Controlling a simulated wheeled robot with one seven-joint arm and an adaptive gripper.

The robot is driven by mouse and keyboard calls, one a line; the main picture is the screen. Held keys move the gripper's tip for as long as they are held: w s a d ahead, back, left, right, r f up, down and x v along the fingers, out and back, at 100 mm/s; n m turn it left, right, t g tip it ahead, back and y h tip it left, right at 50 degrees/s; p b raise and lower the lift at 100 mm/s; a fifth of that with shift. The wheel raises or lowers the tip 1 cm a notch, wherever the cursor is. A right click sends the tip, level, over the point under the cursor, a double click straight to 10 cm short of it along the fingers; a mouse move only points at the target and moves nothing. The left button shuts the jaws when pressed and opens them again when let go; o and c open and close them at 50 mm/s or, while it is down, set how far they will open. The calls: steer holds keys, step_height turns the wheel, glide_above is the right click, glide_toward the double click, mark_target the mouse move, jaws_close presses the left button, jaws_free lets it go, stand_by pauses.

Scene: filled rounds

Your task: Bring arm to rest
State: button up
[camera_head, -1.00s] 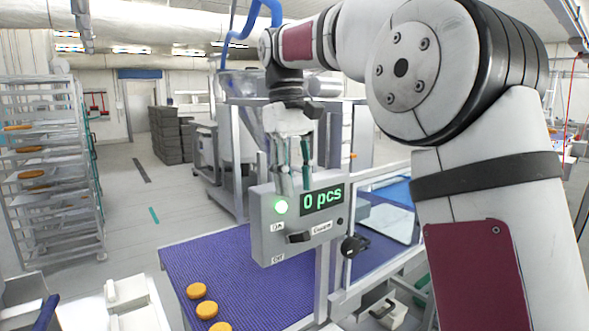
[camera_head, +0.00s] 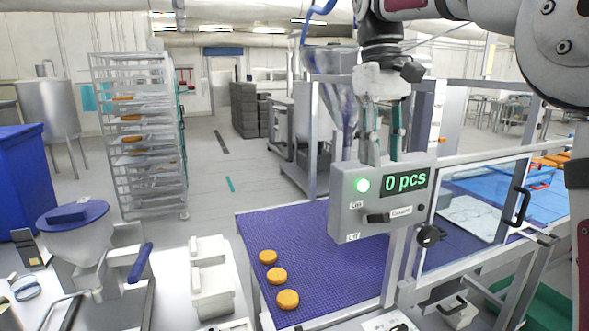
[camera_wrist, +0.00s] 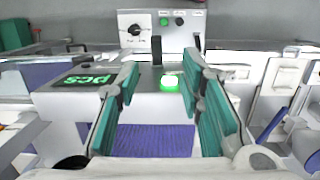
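My gripper (camera_head: 383,150) points down just behind and above the grey control box (camera_head: 345,205). In the wrist view my gripper (camera_wrist: 160,92) has its two teal-padded fingers spread wide apart, with nothing between them.
A purple conveyor belt (camera_head: 330,265) runs below the box and carries three orange rounds (camera_head: 277,275). A clear guard door (camera_head: 470,215) stands to the right. Open floor lies behind the belt.

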steer(key=s+f+m+t, duration=0.1)
steer(key=s+f+t, duration=0.1)
steer(key=s+f, duration=0.2)
steer(key=s+f+m+t, duration=0.1)
steer(key=s+f, duration=0.3)
steer(key=s, duration=0.7)
steer(key=s+d+f+m+t, duration=0.1)
steer(key=s+f+t, duration=0.3)
steer(key=s, duration=0.4)
steer(key=shift+s+f+y, duration=0.15)
steer(key=shift+f+y, duration=0.25)
steer(key=shift+f, duration=0.2)
